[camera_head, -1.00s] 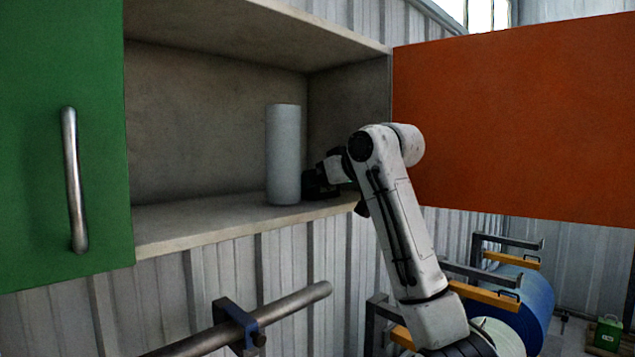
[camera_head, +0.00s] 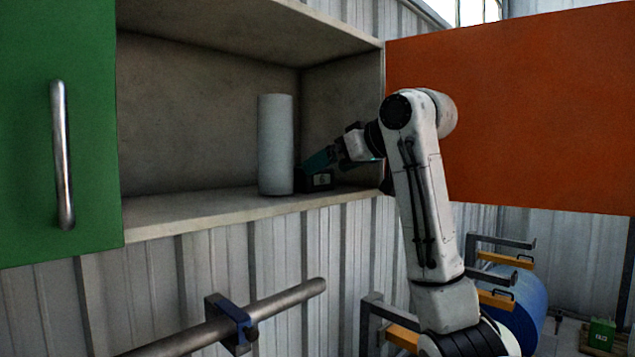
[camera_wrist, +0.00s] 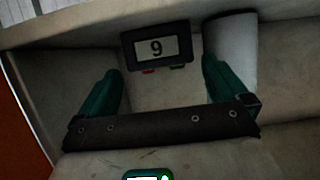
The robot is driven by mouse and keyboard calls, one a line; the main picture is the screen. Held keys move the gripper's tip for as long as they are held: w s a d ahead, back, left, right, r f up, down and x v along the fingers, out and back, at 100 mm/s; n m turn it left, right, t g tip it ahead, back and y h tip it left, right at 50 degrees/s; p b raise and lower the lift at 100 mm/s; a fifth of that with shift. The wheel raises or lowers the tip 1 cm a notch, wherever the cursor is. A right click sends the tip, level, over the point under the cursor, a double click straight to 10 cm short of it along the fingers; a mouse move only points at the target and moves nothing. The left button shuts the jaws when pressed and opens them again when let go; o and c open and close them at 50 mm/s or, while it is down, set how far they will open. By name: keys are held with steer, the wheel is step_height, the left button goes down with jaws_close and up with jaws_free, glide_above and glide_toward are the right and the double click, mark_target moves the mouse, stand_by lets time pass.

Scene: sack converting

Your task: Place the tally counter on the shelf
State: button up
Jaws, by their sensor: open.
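The tally counter (camera_head: 318,180) is a small black box on the shelf (camera_head: 215,212), just right of a pale cylinder. In the wrist view, the counter (camera_wrist: 157,46) shows a display reading 9, with small red and green parts at its edge. My gripper (camera_head: 312,163) has teal fingers and is just above and behind the counter in the head view, tilted down toward it. In the wrist view, my gripper (camera_wrist: 160,70) is open, its fingers spread wide with the counter beyond the gap between them. The gripper holds nothing.
The pale cylinder (camera_head: 276,145) stands upright on the shelf close to the counter and my right finger in the wrist view. An open orange door (camera_head: 510,110) is on the right and a green door (camera_head: 58,130) on the left. The shelf left of the cylinder is clear.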

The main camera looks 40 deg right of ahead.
steer(key=b+v, duration=0.1)
steer(key=v, duration=0.4)
stand_by(0.5)
